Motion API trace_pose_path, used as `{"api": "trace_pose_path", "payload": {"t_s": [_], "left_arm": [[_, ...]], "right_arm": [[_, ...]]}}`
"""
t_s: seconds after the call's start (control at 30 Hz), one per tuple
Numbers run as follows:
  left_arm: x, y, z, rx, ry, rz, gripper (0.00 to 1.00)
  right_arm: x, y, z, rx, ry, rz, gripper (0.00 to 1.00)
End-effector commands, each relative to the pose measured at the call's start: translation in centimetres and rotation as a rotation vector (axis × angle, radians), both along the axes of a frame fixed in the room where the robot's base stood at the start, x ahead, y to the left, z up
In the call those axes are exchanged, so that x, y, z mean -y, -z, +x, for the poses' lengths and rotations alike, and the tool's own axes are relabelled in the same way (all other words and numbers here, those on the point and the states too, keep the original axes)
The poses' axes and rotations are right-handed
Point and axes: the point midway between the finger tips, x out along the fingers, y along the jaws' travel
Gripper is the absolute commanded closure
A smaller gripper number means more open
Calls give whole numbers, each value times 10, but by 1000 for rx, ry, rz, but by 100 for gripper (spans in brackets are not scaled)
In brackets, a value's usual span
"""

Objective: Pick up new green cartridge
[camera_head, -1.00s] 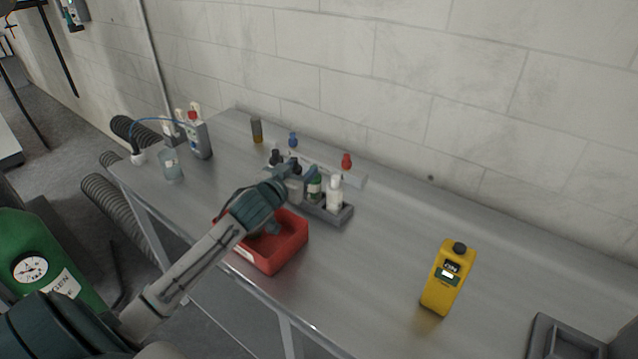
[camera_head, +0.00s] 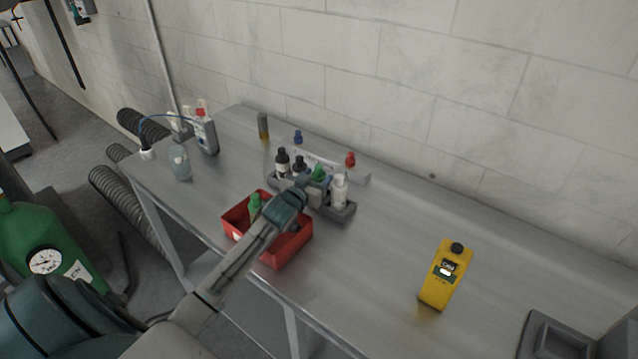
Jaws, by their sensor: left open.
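A bottle-like cartridge with a green cap (camera_head: 318,172) stands in the grey rack (camera_head: 343,216) at the back middle of the table. Its lower body is hidden behind my left gripper. My left gripper (camera_head: 316,193) is open at the rack, right at the green-capped cartridge. I cannot tell whether the fingers touch it. A second green cartridge (camera_head: 255,204) is in the red bin (camera_head: 290,252), left of my gripper. My right gripper is not in view.
A white bottle (camera_head: 339,190) stands right of my gripper in the rack, and dark-capped bottles (camera_head: 282,163) stand left. Blue (camera_head: 298,137) and red (camera_head: 350,159) caps show behind.

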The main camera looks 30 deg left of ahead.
Motion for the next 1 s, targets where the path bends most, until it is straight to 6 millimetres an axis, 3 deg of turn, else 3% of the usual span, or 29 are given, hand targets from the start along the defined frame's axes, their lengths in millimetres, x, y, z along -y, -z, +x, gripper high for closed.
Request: {"api": "trace_pose_path", "payload": {"t_s": [0.27, 0.47, 0.77, 1.0], "left_arm": [[0, 1, 4, 0, 0, 1, 49], [0, 1, 4, 0, 0, 1, 83], [-1, -2, 4, 1, 0, 1, 83], [-1, -41, 5, 7, 1, 3, 83]], "right_arm": [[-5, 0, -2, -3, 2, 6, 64], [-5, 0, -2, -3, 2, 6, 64], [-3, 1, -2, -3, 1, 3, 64], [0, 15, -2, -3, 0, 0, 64]]}}
